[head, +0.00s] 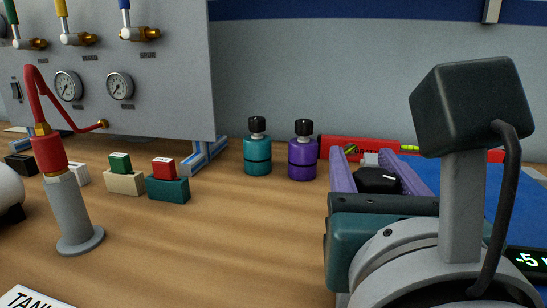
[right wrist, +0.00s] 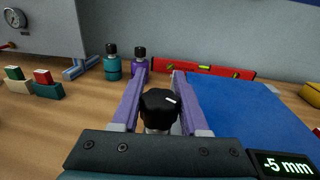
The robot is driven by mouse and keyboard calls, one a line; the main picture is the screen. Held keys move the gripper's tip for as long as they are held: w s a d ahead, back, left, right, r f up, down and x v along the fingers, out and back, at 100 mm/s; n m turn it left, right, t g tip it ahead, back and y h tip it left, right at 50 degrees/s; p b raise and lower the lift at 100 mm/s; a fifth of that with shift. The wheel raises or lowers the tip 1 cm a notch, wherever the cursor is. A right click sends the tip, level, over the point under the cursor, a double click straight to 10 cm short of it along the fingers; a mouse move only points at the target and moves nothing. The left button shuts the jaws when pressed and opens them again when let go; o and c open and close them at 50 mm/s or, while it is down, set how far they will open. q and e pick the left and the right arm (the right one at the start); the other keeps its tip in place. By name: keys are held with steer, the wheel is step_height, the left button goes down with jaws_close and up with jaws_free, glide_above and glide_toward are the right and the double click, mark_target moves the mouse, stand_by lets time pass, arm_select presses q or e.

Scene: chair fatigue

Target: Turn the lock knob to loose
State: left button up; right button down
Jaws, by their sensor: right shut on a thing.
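The lock knob (head: 377,181) is black with a white pointer mark. It sits between the purple fingers of my right gripper (head: 366,160). The right wrist view also shows the knob (right wrist: 158,104), its white mark pointing toward the upper right, with a finger of the right gripper (right wrist: 157,88) on each side. The right gripper is shut on the knob. A pale shaft shows just below the knob; what lies lower is hidden by the gripper body. My left gripper is not in view.
A red spirit level (right wrist: 205,68), teal bottle (head: 257,150) and purple bottle (head: 302,153) stand behind. A gauge panel (head: 165,80) is at left. The wooden table's middle is clear.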

stand_by(0.3)
steer(key=shift+a+r+n+y+p, duration=0.15)
steer(key=shift+n+y+p, duration=0.65)
steer(key=shift+y, duration=0.3)
steer(key=n+y+p, duration=0.1)
steer(key=y, duration=0.1)
steer(key=n+y+p, duration=0.1)
steer(key=shift+a+y, duration=0.35)
steer(key=shift+y, duration=0.05)
steer(key=n+y, duration=0.2)
steer(key=y, duration=0.1)
steer(key=shift+a+g+p, duration=0.25)
steer(key=shift+g+p, duration=0.15)
steer(key=n+g+y+b, duration=0.1)
steer(key=n+g+y, duration=0.2)
steer(key=s+a+n+g+y+b, duration=0.1)
steer(key=n+g+y, duration=0.2)
steer(key=y, duration=0.1)
steer(key=s+a+n+g+y+b, duration=0.1)
steer(key=n+g+y+b, duration=0.1)
steer(key=n+g+y, duration=0.1)
steer(key=shift+f+n+g, duration=0.2)
steer(key=shift+n+g, duration=0.2)
steer(key=shift+g, duration=0.2)
steer(key=shift+y, duration=0.3)
